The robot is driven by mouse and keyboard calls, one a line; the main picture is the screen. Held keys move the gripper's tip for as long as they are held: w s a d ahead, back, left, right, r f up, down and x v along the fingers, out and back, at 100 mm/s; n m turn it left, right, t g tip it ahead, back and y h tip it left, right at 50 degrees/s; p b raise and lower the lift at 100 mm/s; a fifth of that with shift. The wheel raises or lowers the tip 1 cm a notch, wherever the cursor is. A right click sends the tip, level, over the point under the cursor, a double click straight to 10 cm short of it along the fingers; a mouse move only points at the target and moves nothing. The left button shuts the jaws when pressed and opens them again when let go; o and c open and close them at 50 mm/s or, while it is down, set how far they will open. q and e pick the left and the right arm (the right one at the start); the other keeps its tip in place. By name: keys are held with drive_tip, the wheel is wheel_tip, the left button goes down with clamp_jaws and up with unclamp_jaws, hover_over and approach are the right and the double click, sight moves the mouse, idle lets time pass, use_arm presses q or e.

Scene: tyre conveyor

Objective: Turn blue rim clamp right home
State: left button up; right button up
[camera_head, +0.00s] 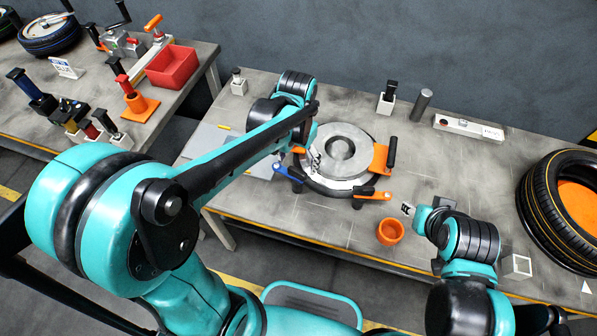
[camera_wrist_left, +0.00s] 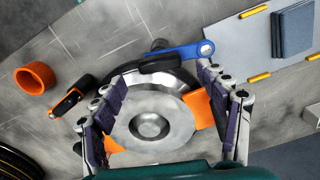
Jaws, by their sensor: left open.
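The blue rim clamp (camera_wrist_left: 185,53) shows in the left wrist view as a blue lever with a round pivot, beyond the right fingertip. In the head view a small blue part of it (camera_head: 279,168) shows left of the round metal rim (camera_head: 343,152); my left arm partly hides that side. The rim (camera_wrist_left: 150,125) lies flat in the left wrist view. My left gripper (camera_wrist_left: 162,78) is open and empty, its fingers spread over the rim; in the head view it (camera_head: 314,158) is above the rim's left part. My right gripper (camera_head: 408,209) is right of an orange cup; its jaw state is unclear.
The orange cup (camera_head: 390,231) stands near the front edge. A clamp with an orange lever (camera_head: 375,196) sits at the rim's front right; an orange block (camera_head: 379,158) with a black handle is at its right. A tyre (camera_head: 535,205) lies far right. The table's back is partly clear.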

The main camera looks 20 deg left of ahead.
sight(298, 170)
use_arm(q)
wheel_tip(298, 170, down, 4)
drive_tip(key=shift+f+b, duration=0.25)
drive_tip(key=shift+b, duration=0.45)
drive_tip(key=c, duration=1.7)
